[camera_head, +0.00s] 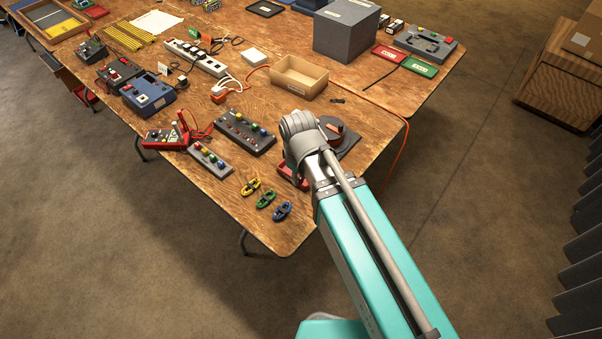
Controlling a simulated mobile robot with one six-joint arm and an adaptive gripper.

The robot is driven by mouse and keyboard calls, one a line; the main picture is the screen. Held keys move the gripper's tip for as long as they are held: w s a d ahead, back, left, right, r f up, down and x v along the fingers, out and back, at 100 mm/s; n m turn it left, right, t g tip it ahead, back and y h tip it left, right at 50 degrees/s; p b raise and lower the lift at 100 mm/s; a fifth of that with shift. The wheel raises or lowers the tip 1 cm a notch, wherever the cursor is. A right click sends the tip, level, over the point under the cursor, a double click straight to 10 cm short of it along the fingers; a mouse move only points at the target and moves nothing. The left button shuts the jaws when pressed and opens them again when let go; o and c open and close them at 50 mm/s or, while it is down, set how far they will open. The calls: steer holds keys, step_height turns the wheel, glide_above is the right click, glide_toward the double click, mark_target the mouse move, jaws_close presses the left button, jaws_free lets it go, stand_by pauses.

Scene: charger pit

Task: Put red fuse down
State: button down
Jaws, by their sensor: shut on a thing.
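My arm reaches over the front right part of the wooden table, its grey wrist above the table top. My gripper's fingers are hidden behind the wrist and forearm, so I cannot see what is between them. A red thing (287,172) shows partly beside the wrist; I cannot tell whether it is the red fuse or a holder. Left of it, a yellow fuse-like piece (251,186), a green one (266,199) and a blue one (282,211) lie in a slanting row near the table's front edge.
A dark device (345,142) stands just right of my wrist. A black button box (245,132), a grey button strip (210,160) and an open cardboard tray (299,77) stand nearby. An orange cable (402,150) hangs over the right edge. Bare wood (225,205) lies left of the coloured pieces.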

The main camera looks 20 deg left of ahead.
steer(key=w+a+f+b, duration=0.1)
steer(key=w+f+b, duration=0.1)
steer(key=w, duration=0.1)
steer(key=w+a+f+b, duration=0.1)
steer(key=w+f+b, duration=0.2)
steer(key=w, duration=0.1)
steer(key=w+a+f+b, duration=0.1)
steer(key=w+f+b, duration=0.2)
steer(key=w, duration=0.1)
steer(key=shift+w+a, duration=0.2)
steer(key=shift+a, duration=0.15)
steer(key=shift+w+a+f+b, duration=0.15)
steer(key=shift+w+f+b, duration=0.35)
steer(key=shift+w, duration=0.05)
steer(key=shift+w+a+f+b, duration=0.15)
steer(key=shift+w+f+b, duration=0.3)
steer(key=shift+f+b, duration=1.55)
steer(key=shift+f, duration=0.05)
steer(key=shift+f+b, duration=0.55)
steer(key=shift+b, duration=0.05)
